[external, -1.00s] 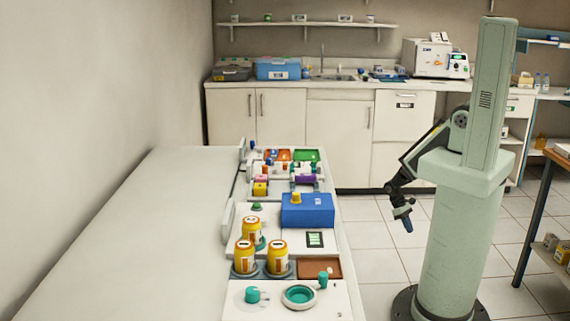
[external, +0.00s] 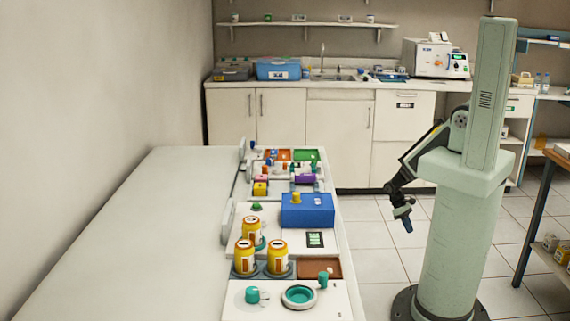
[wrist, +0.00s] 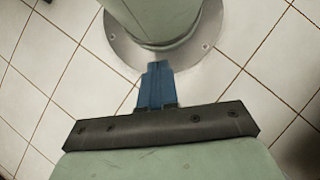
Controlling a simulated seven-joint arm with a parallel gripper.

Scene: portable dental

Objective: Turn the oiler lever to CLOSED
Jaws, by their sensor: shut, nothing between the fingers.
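My gripper (external: 407,224) hangs folded down beside my column, over the tiled floor and well to the right of the bench. In the wrist view its blue fingers (wrist: 157,84) are together with nothing between them, above the floor and my round base. No part is clearly readable as the oiler lever, and no CLOSED marking can be made out. Candidate parts on the bench include a yellow knob (external: 297,197) on a blue box (external: 308,210), a teal knob (external: 252,295) and a teal upright part (external: 323,280) beside a teal ring (external: 299,296).
The long white bench (external: 120,250) has a wide clear area left of the devices. Several orange-and-white jars (external: 277,259) stand near a brown tray (external: 320,268). A small display (external: 315,240) sits right of them. Open floor lies between bench and column. A wooden table (external: 557,160) stands at right.

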